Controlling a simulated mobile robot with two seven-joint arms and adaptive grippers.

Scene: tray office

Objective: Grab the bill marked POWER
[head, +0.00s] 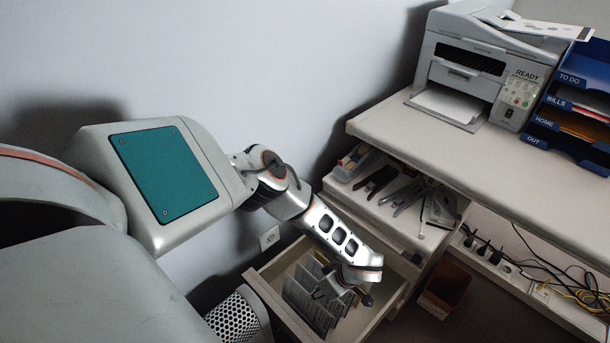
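I cannot make out a bill marked POWER in this view. A drawer (386,312) stands pulled out at the lower middle. Upright papers or file dividers (309,302) stand inside it, too small to read. My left gripper (343,294) points down over the drawer, above or among the papers. Its fingers look spread apart with nothing clearly between them, and it hides part of the drawer's contents. A blue letter tray (546,127) labelled TO DO, BILLS, HOME and OUT stands at the far right, with papers in some slots. My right gripper is not in view.
A printer (460,62) with paper in its output stands on the desk (400,128). A shelf below holds several tools (405,195). A brown bin (443,291) stands right of the drawer. Power strips and loose cables (565,281) lie at the lower right.

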